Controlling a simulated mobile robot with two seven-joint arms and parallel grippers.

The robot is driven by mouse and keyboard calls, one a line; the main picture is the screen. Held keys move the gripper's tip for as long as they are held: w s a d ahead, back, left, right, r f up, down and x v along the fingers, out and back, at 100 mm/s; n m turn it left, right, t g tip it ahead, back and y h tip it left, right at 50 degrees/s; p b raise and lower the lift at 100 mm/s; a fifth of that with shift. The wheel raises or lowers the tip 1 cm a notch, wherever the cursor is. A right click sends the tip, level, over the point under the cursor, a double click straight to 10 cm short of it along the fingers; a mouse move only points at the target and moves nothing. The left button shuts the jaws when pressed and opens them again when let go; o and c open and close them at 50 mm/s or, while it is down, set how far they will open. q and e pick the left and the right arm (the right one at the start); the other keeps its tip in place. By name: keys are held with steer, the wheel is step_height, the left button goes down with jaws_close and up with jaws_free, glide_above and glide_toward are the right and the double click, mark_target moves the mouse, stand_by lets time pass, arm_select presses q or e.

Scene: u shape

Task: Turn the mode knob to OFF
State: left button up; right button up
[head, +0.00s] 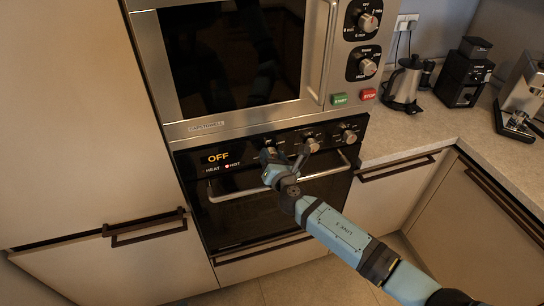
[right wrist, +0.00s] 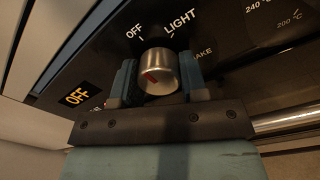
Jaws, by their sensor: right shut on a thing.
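The mode knob (right wrist: 158,72) is a round metal knob on the black oven panel, with labels OFF, LIGHT and BAKE around it in the right wrist view. Its red mark sits on the left part of its face, short of pointing clearly at the OFF tick. My right gripper (right wrist: 158,82) has one finger on each side of the knob and is shut on it. In the head view my right gripper (head: 275,157) covers most of the leftmost knob. My left gripper is not in view.
The oven display (head: 218,157) reads OFF, with a red lamp by HOT. Two other knobs (head: 311,145) sit to the right. The oven handle (head: 325,173) runs just below the panel. A microwave (head: 205,128) is above; a kettle (head: 405,82) stands on the counter.

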steer(key=o, duration=0.9)
steer(key=v, duration=1.3)
steer(key=shift+s+d+b, duration=0.15)
steer(key=shift+s+b, duration=0.2)
